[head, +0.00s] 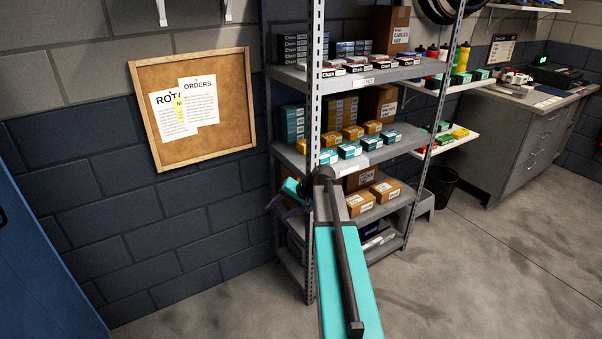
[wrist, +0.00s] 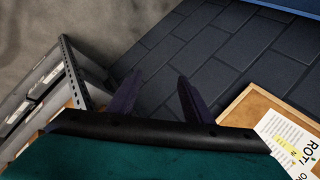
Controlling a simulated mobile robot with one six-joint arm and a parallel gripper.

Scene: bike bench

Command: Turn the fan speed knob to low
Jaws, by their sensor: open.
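No fan and no fan speed knob show in either view. My gripper shows in the wrist view (wrist: 157,85) with its two dark fingers apart and nothing between them. In the wrist view the fingers stand in front of the dark block wall.
A metal shelf rack (head: 312,110) with boxes stands close around my arm. A cork board (head: 222,133) with papers hangs on the wall. A blue door-like panel (head: 40,270) is at left. A grey cabinet (head: 515,140) and a bin (head: 441,183) stand right; the floor (head: 490,270) is clear.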

